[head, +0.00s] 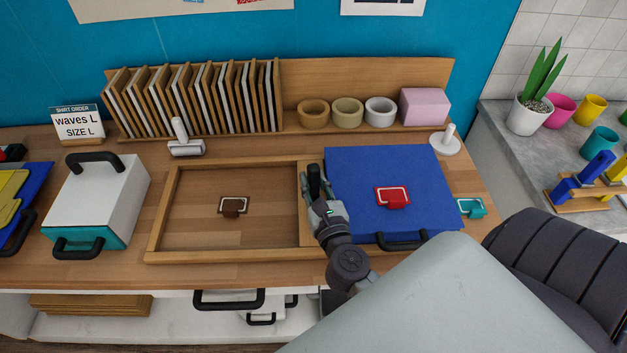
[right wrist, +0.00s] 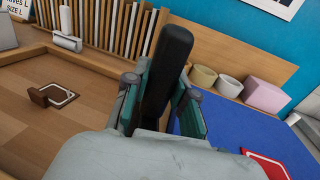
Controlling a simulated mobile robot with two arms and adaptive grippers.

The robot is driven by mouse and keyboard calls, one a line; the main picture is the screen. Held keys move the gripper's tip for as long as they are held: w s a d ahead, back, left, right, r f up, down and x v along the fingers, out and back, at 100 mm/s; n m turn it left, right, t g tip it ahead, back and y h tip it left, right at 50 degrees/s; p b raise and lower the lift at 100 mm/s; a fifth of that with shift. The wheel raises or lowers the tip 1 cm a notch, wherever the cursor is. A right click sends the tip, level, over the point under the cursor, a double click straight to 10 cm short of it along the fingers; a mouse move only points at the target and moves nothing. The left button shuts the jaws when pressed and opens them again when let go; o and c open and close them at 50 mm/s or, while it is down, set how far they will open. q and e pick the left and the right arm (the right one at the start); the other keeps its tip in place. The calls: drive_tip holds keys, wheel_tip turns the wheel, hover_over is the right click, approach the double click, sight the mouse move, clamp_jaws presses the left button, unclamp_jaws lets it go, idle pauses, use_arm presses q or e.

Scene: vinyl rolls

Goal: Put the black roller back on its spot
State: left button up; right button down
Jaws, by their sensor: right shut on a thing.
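The black roller (head: 314,178) is between the fingers of my right gripper (head: 315,186), at the right side of the wooden frame (head: 152,232) and beside the blue board (head: 357,175). In the right wrist view the black roller (right wrist: 169,62) stands up from between the gripper's fingers (right wrist: 160,92), which are shut on it. Its lower end is hidden by the gripper, so I cannot tell whether it touches the frame. My left gripper is not in view.
A white roller (head: 186,147) stands behind the frame. A brown handled piece (head: 234,208) lies inside it. A red handled piece (head: 391,202) sits on the blue board. A white press (head: 97,200) is at left. A rack (head: 204,134) and tape rolls (head: 347,113) line the back.

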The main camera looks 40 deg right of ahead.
sight(314, 193)
drive_tip(key=shift+f, duration=0.1)
drive_tip(key=shift+f+b, duration=0.35)
drive_tip(key=shift+b, duration=0.1)
drive_tip(key=shift+f, duration=0.1)
drive_tip(key=shift+f+b, duration=0.6)
drive_tip(key=shift+b, duration=0.05)
drive_tip(key=shift+f, duration=0.1)
idle(0.3)
drive_tip(key=shift+f+b, duration=0.6)
drive_tip(key=shift+f, duration=0.15)
idle(0.4)
drive_tip(key=c, duration=0.9)
unclamp_jaws()
